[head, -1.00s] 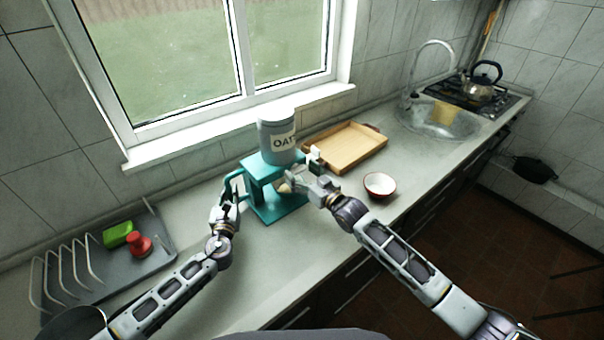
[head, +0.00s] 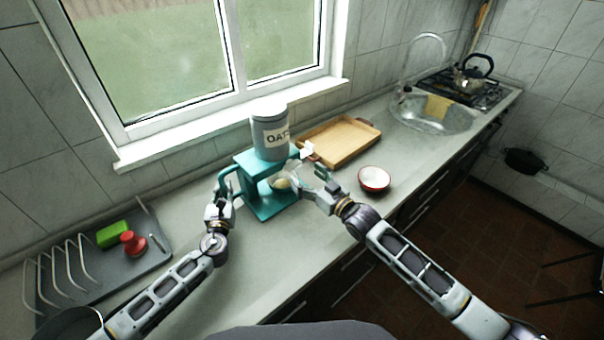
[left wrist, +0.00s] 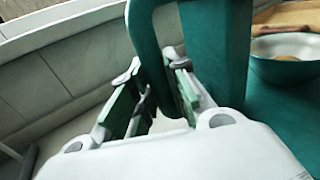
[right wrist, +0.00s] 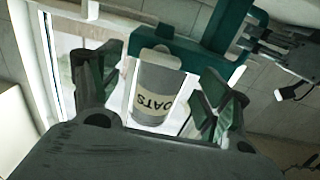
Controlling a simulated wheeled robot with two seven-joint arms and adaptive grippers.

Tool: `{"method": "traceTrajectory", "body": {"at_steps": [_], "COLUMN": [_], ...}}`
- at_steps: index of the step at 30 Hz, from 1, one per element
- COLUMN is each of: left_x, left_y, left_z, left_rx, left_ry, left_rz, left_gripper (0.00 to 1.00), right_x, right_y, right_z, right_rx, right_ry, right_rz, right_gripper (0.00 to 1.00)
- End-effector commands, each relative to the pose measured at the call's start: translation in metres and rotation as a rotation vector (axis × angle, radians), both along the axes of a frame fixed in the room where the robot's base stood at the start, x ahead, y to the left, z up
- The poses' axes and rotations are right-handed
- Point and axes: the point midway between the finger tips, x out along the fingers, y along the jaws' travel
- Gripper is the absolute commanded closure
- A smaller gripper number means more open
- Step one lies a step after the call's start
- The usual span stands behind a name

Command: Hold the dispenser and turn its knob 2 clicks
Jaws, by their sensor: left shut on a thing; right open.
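The dispenser is a teal stand (head: 244,186) carrying a grey canister (head: 268,140) labelled OATS, upright on the counter. My left gripper (head: 222,192) is shut on the teal handle at the stand's left side; the left wrist view shows the handle (left wrist: 146,40) between its fingers. My right gripper (head: 308,168) is open and empty close to the stand's right front. In the right wrist view the canister (right wrist: 157,85) appears upside down between the spread fingers. I cannot make out the knob clearly. A small bowl (left wrist: 287,68) with a pale content sits on the stand's base.
A wooden tray (head: 340,148) lies behind on the right. A red-and-white bowl (head: 374,179) stands right of my right gripper. A dish rack (head: 70,268) with a green sponge (head: 112,234) and a red item (head: 132,243) is at left. The front counter is clear.

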Motion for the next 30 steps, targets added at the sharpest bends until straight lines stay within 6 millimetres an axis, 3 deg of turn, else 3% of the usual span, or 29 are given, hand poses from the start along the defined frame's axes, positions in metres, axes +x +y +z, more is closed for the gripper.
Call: {"method": "traceTrajectory", "body": {"at_steps": [16, 30], "left_x": [0.0, 0.0], "left_y": [-0.001, -0.001], "left_z": [0.0, 0.0], "left_rx": [-0.001, -0.001], "left_ry": [0.0, 0.0], "left_rz": [-0.002, -0.002], "left_gripper": [1.0, 1.0], "right_x": [-0.041, -0.049], "right_y": [-0.03, -0.037], "right_z": [-0.002, -0.001], "right_rx": [-0.002, -0.001], "right_ry": [0.002, 0.0], "right_rz": [0.0, 0.0], "right_gripper": [0.23, 0.23]}}
